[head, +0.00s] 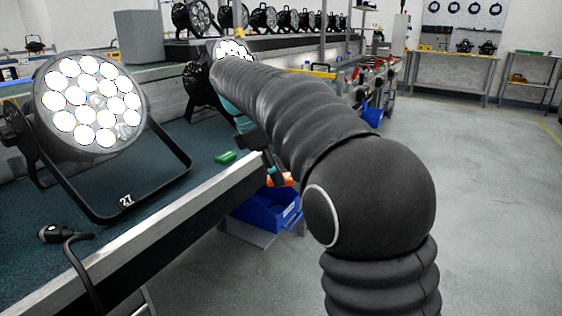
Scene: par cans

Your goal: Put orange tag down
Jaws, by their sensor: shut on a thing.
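My gripper (274,168) is past the front edge of the bench, partly hidden behind my own arm. It is shut on the orange tag (286,180), a small orange piece at its fingertips. In the picture the tag is just above a blue bin (262,212), which is lower than the bench top. I cannot tell how far the tag is above the bin. The bin's right side is partly covered by my arm.
A par can (92,108) marked 27 stands on the bench (160,212) at left, with a black cable connector (58,235) in front. A green tag (226,157) lies near the bench edge. More par cans line the back shelf. The floor at right is clear.

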